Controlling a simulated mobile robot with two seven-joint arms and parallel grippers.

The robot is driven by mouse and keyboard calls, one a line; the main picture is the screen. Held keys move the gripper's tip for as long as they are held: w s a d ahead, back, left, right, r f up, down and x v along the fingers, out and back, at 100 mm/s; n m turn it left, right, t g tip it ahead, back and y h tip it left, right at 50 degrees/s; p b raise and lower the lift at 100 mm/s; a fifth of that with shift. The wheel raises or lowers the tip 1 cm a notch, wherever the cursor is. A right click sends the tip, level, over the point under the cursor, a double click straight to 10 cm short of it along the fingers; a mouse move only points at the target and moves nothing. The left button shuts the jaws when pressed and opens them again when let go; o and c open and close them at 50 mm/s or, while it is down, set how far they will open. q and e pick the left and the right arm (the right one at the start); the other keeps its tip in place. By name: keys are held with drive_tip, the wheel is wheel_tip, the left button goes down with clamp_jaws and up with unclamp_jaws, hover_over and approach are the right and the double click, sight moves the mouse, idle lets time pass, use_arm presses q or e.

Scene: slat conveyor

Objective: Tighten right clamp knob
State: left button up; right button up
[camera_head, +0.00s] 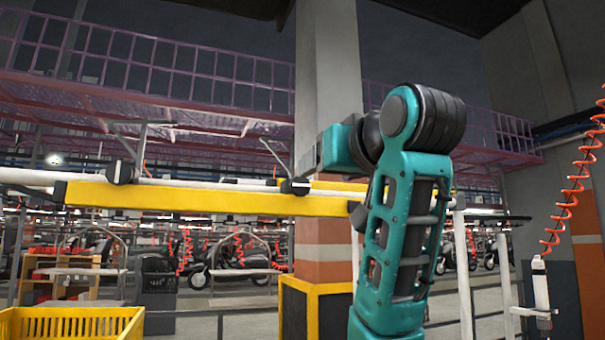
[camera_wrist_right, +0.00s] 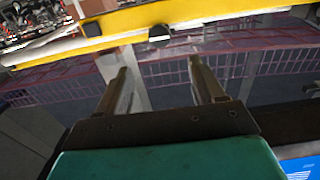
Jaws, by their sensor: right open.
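The yellow beam (camera_head: 205,199) runs across the head view with a white pipe along it. Two black clamp knobs sit on it, a left one (camera_head: 122,172) and a right one (camera_head: 295,186). In the right wrist view, which is upside down, my right gripper (camera_wrist_right: 159,64) is open and empty. A black knob (camera_wrist_right: 159,35) on the beam lies beyond its fingertips, apart from them. Another knob (camera_wrist_right: 92,29) is to its left. My left gripper is not in view.
A yellow crate (camera_head: 75,324) stands at lower left. A brick-and-concrete pillar (camera_head: 325,60) rises behind the beam. A red coiled hose (camera_head: 572,190) hangs at the right. A purple railing (camera_head: 170,65) and motorbikes (camera_head: 240,265) are in the background.

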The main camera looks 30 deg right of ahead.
sight(301, 183)
drive_tip(key=p+x, duration=0.2)
drive_tip(key=x, duration=0.7)
drive_tip(key=shift+w+d, duration=0.15)
drive_tip(key=shift+w, duration=0.05)
drive_tip(key=shift+x, duration=0.9)
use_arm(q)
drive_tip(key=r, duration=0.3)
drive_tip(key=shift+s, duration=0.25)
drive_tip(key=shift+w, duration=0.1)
use_arm(e)
drive_tip(key=c, duration=1.1)
